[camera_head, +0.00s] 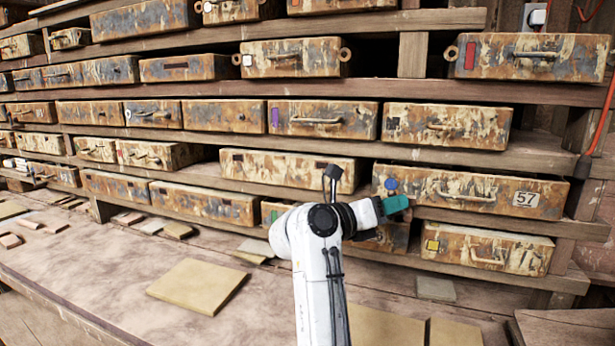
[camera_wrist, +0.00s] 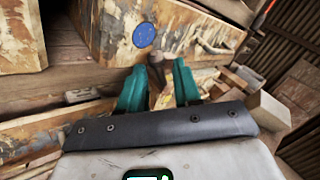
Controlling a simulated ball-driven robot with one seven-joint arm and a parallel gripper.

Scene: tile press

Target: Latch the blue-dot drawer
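The blue-dot drawer (camera_head: 520,185) is a rust-and-cream wooden front with a curved handle and a "57" label. Its blue dot (camera_head: 391,184) is at its left end. In the wrist view the blue dot (camera_wrist: 144,34) lies just beyond my fingertips, on the drawer face (camera_wrist: 115,28). My gripper (camera_head: 397,204) has teal fingers and is just below the dot in the head view. In the wrist view my gripper (camera_wrist: 158,75) is open, with a gap between its fingers. A brown knob-like piece (camera_wrist: 182,72) shows by the right fingertip; I cannot tell whether they touch. No latch is clearly visible.
A yellow-marked drawer (camera_head: 490,250) is below, and a purple-marked drawer (camera_head: 325,118) is up left. Another drawer (camera_head: 290,170) is at left. The workbench (camera_head: 90,265) carries loose tiles, including a large tan one (camera_head: 198,286). An orange cord (camera_head: 605,110) hangs at right.

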